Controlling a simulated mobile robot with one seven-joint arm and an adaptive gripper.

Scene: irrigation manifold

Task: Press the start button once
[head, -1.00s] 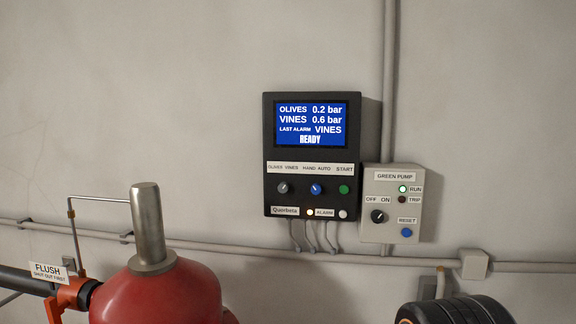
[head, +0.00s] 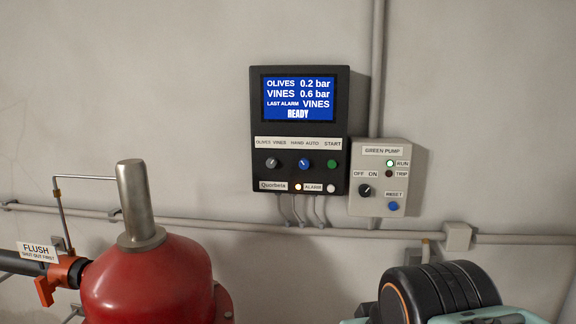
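The start button is a small green round button (head: 332,164) under the START label, at the right of the row of controls on a dark wall panel (head: 342,110). It shows unobstructed in the head view. The panel's blue screen (head: 299,98) reads OLIVES 0.2 bar, VINES 0.6 bar, LAST ALARM VINES and READY. No gripper fingers show in this view, so I cannot see my gripper's place or state.
A grey GREEN PUMP box (head: 380,207) with a lit RUN lamp adjoins the panel's lower right. A red tank (head: 150,280) stands at lower left. A black ribbed body (head: 440,292) with teal parts is at lower right; I cannot tell whether it is mine. The wall before the panel is clear.

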